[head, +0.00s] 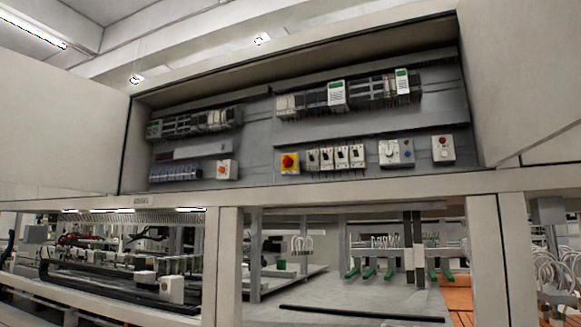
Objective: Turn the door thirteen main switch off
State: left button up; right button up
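An open electrical cabinet (255,140) is ahead and above, with its doors swung out to both sides. A rotary switch (290,163) with a red knob on a yellow plate sits low in the middle of its back panel. I cannot read which switch carries the door thirteen marking, and the knob's position is too small to tell. Neither of my grippers is in view.
A row of white breakers (335,157) sits right of the yellow plate. The left door (60,125) and right door (525,75) flank the opening. Below are a cross beam, posts (228,265) and machinery. A small label (143,200) on the beam is unreadable.

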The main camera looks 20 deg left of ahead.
aim_at(288, 162)
jog(key=i+j, duration=0.1)
jog(key=j, duration=0.4)
jog(key=i+j, duration=0.1)
jog(key=j, duration=0.4)
jog(key=i+j, duration=0.1)
jog(key=j, duration=0.45)
jog(key=i+j, duration=0.1)
jog(key=j, duration=0.4)
